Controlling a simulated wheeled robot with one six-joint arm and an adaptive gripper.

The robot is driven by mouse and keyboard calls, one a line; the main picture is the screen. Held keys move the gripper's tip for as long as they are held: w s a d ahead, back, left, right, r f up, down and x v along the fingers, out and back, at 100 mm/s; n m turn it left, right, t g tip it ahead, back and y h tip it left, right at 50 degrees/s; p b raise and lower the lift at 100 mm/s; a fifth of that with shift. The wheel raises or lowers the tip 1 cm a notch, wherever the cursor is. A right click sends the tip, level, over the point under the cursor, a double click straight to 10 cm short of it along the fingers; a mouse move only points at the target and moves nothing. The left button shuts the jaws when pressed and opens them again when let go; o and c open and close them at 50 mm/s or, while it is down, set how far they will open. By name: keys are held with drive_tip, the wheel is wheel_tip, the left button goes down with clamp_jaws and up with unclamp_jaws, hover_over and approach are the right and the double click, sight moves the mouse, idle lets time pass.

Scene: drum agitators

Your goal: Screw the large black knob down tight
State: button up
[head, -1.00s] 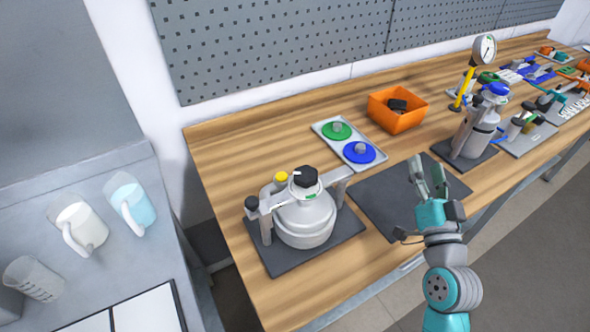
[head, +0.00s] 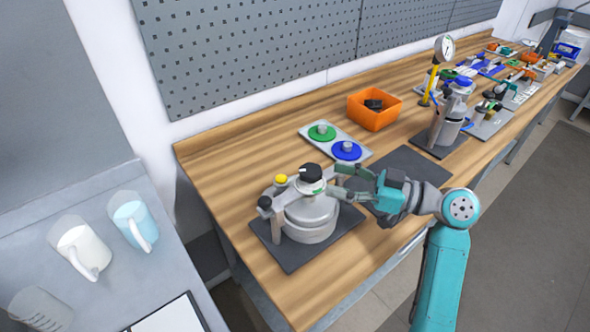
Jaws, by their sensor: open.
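The large black knob (head: 311,173) sits on top of a grey drum agitator (head: 309,213), which stands on a dark mat (head: 337,243) at the near left of the bench. A smaller yellow knob (head: 281,179) and a small black knob (head: 265,202) are at its left side. My gripper (head: 345,181) is open and points left, just right of the large black knob and apart from it. It covers part of the agitator's right arm. I cannot tell how far the knob is screwed down.
A tray (head: 309,131) with a green and a blue disc lies behind the agitator. An orange bin (head: 374,110) stands further back. A second vessel (head: 449,118) and a dial gauge (head: 444,48) stand to the right. An empty dark mat (head: 417,163) lies behind my gripper.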

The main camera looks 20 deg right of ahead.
sight(310, 173)
drive_tip(key=x, duration=0.9)
drive_tip(key=c, duration=1)
